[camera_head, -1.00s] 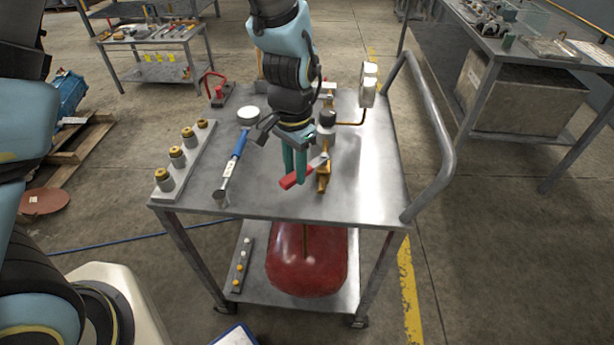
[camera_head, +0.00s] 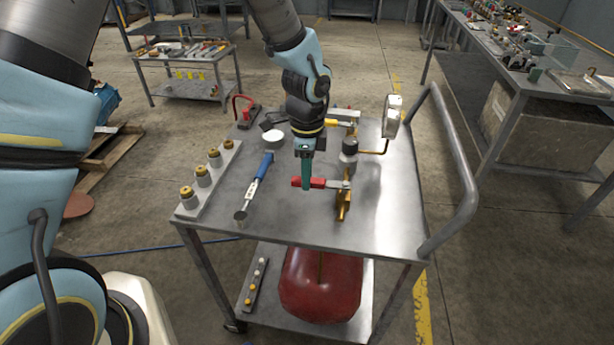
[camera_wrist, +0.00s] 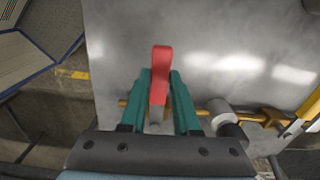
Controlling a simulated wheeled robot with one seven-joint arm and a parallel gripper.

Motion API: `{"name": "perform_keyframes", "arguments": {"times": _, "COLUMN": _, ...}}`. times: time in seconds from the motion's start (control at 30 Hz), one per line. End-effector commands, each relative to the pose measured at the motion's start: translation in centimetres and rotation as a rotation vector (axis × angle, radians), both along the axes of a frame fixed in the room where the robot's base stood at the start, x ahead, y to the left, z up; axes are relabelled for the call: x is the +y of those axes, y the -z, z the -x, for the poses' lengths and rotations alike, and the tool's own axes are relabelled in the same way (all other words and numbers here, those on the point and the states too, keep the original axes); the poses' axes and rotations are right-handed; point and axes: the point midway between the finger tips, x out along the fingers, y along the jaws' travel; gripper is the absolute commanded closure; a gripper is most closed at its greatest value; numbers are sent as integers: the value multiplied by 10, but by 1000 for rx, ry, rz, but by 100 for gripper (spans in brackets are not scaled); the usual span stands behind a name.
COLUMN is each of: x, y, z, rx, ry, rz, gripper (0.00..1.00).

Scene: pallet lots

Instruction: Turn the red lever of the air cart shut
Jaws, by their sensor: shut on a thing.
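The air cart (camera_head: 385,225) is a grey metal cart with a brass valve (camera_head: 343,205) on its top. The red lever (camera_head: 331,184) points left from the valve, across the line of the brass pipe. My gripper (camera_head: 306,188) comes down from above, with its teal fingers on the lever's red handle. In the wrist view the red lever (camera_wrist: 160,72) lies between the two teal fingers (camera_wrist: 158,98), which are shut on it. The fingers hide part of the lever.
A blue-handled wrench (camera_head: 257,185) lies left of the lever. A rail with several brass fittings (camera_head: 203,177) stands at the cart's left edge. A red tank (camera_head: 321,285) sits on the lower shelf. The cart top's front is clear.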

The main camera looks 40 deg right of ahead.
Motion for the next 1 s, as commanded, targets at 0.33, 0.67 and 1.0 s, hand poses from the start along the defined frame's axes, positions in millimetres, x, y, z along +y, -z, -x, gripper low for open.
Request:
{"name": "perform_keyframes", "arguments": {"times": 0.33, "x": -5, "y": -1, "z": -4, "rx": -1, "ry": 70, "rz": 2, "gripper": 100}}
{"name": "perform_keyframes", "arguments": {"times": 0.67, "x": -6, "y": -1, "z": -5, "rx": -2, "ry": 73, "rz": 3, "gripper": 100}}
{"name": "perform_keyframes", "arguments": {"times": 1.0, "x": -5, "y": 0, "z": -5, "rx": -1, "ry": 70, "rz": 2, "gripper": 40}}
